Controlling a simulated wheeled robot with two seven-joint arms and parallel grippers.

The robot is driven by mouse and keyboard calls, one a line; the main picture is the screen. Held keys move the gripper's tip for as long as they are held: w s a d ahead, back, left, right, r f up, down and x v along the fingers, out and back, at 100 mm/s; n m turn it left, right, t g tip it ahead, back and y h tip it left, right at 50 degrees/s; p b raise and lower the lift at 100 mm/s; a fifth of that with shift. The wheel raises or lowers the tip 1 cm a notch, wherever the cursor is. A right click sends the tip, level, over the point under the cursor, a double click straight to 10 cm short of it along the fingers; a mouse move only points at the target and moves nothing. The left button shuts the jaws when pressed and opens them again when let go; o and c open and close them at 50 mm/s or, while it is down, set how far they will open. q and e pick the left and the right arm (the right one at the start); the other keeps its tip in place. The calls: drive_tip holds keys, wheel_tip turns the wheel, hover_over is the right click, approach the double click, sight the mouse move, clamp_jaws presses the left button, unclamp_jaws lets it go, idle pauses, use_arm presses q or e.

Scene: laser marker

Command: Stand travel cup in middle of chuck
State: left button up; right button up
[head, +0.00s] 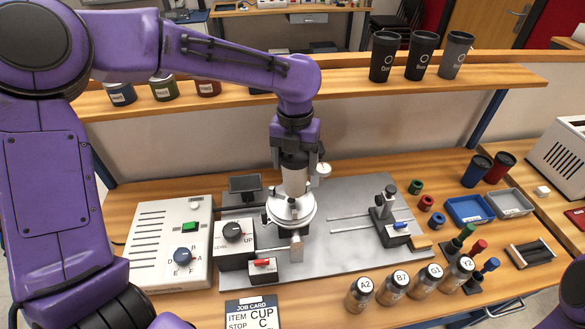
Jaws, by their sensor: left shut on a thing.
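My left gripper (297,158) points down over the machine and is shut on a pale silver travel cup (294,181). The cup is upright, and its top is partly hidden by the gripper. The chuck (303,213) is a round silver disc with small jaws on the grey machine plate. The cup's lower end is over the chuck's middle, among the jaws. I cannot tell whether its base touches the disc. My right gripper is not in view.
A tailstock (389,205) stands right of the chuck on the plate (350,255). A lever box (234,240) and control box (172,240) stand left. Dark cups (421,57) stand on the shelf. Several labelled bottles (393,283) and a job card (251,313) are at the front.

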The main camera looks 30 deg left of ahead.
use_arm(q)
drive_tip(key=f, duration=0.1)
drive_tip(key=f+p, duration=0.1)
drive_tip(key=a+f, duration=0.1)
drive_tip(key=shift+s+f, duration=0.1)
drive_tip(key=shift+s, duration=0.25)
drive_tip(key=shift+f, duration=0.3)
drive_tip(key=shift+w+f, duration=0.15)
drive_tip(key=shift+w, duration=0.1)
drive_tip(key=o, duration=0.7)
drive_tip(key=shift+s, duration=0.15)
drive_tip(key=shift+r, duration=0.45)
wheel_tip(320, 180, up, 11)
drive_tip(key=shift+r+b, duration=0.2)
drive_tip(key=shift+b, duration=0.5)
